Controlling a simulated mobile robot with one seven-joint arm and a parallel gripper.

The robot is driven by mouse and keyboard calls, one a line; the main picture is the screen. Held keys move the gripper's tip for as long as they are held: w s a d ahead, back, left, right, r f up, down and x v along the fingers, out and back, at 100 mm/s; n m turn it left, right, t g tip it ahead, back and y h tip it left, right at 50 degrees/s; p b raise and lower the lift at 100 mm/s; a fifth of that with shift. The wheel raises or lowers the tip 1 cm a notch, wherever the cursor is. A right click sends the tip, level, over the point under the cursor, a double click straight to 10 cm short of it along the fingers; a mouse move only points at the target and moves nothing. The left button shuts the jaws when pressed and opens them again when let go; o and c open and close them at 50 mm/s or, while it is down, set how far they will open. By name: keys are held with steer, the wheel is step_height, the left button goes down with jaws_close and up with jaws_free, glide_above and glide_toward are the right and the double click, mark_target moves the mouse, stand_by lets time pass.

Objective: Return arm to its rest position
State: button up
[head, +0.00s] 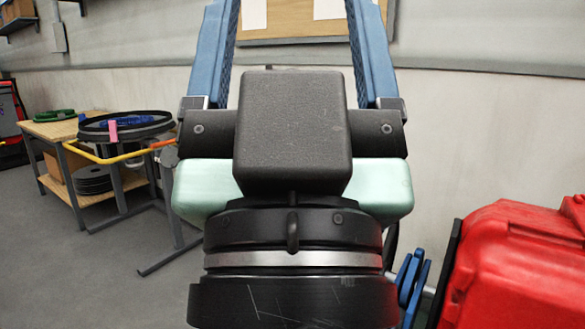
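My gripper (293,40) fills the middle of the head view, with its black body low and its two blue fingers pointing up. The fingers stand wide apart, and the wall and part of a board show between them. I see nothing held in the visible part of the gap. My wrist is below the gripper at the bottom of the view. The rest of my arm is hidden or out of view.
A red machine (520,265) stands close at the lower right, with blue levers (412,285) beside it. At left are a wooden-topped table (50,130) and a stand with black rings (125,127) and a yellow bar (95,155). Grey floor (80,260) is clear at lower left.

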step_height(320, 180, up, 28)
steer(key=p, duration=2.6)
steer(key=shift+r, duration=0.2)
steer(key=shift+f, duration=0.15)
